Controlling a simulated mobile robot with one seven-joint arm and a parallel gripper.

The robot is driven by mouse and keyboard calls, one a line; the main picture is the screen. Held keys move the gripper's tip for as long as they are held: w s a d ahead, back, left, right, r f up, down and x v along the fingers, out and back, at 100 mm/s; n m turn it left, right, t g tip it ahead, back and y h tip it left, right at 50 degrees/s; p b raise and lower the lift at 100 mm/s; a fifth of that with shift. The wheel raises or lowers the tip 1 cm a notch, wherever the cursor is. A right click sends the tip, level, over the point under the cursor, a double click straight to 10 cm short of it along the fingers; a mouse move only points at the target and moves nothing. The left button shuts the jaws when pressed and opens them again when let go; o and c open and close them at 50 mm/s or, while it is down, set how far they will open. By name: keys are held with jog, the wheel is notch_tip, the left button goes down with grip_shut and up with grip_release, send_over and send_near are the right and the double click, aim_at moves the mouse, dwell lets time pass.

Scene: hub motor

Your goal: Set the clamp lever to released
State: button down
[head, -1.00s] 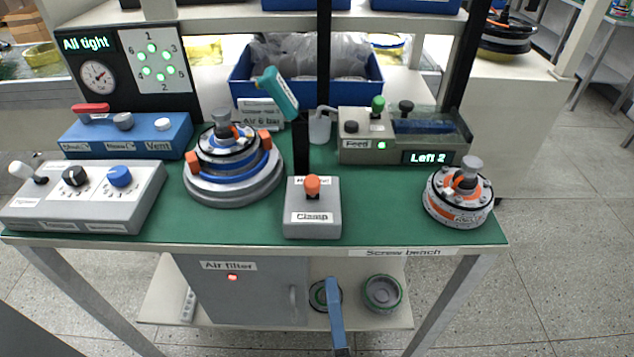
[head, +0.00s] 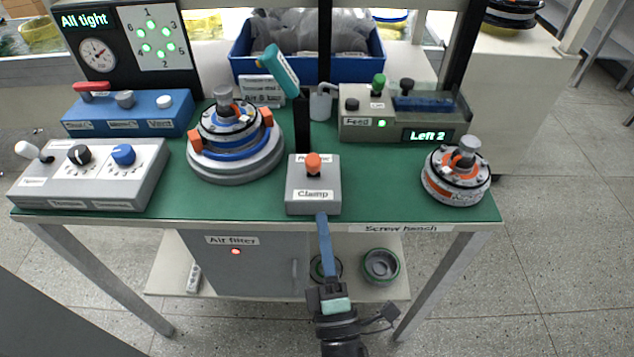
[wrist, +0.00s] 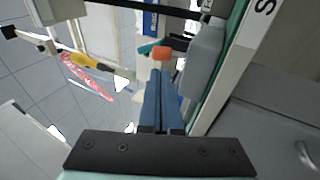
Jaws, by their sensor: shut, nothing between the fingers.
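The clamp lever (head: 313,164) is a short lever with an orange knob on top of a grey box labelled "Clamp" (head: 313,195), at the front middle of the green bench. Its upper label is partly hidden by the knob. The orange knob also shows in the wrist view (wrist: 160,53), just past my fingertips. My gripper (head: 322,217) has long blue fingers, shut and empty. In the wrist view (wrist: 161,72) the fingers lie together.
A hub motor (head: 232,140) in a round fixture stands left of the clamp box. A grey knob box (head: 90,175) is at the front left, a feed unit (head: 400,120) behind right, another hub (head: 456,175) at the right. Bare green bench lies either side of the clamp box.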

aim_at(317, 155)
jog(key=x, duration=0.7)
jog(key=shift+p, duration=0.4)
jog(key=shift+w+r+p, duration=0.1)
jog(key=shift+r+p, duration=0.3)
jog(key=shift+p, duration=0.45)
jog(key=shift+r+g+p, duration=0.1)
jog(key=shift+g+p, duration=0.3)
jog(key=shift+p, duration=0.25)
jog(key=r+g+p, duration=0.1)
jog(key=p, duration=0.2)
jog(key=w+r+p, duration=0.1)
jog(key=p, duration=0.3)
jog(key=shift+m+g+h+p, duration=0.3)
jog(key=shift+g+h, duration=0.1)
jog(key=p, duration=0.2)
jog(key=g+p, duration=0.1)
jog(key=p, duration=0.1)
jog(key=shift+w+r+p, duration=0.15)
jog(key=shift+w+p, duration=0.15)
jog(key=shift+p, duration=0.1)
jog(key=g+p, duration=0.2)
jog(key=p, duration=0.1)
jog(key=shift+w+m+h, duration=0.3)
jog(key=shift+w, duration=0.1)
jog(key=shift+w+p, duration=0.2)
jog(key=shift+p, duration=0.5)
jog(key=shift+w+p, duration=0.2)
jog(key=shift+p, duration=0.1)
jog(key=shift+w+r, duration=0.25)
jog(key=shift+w, duration=0.55)
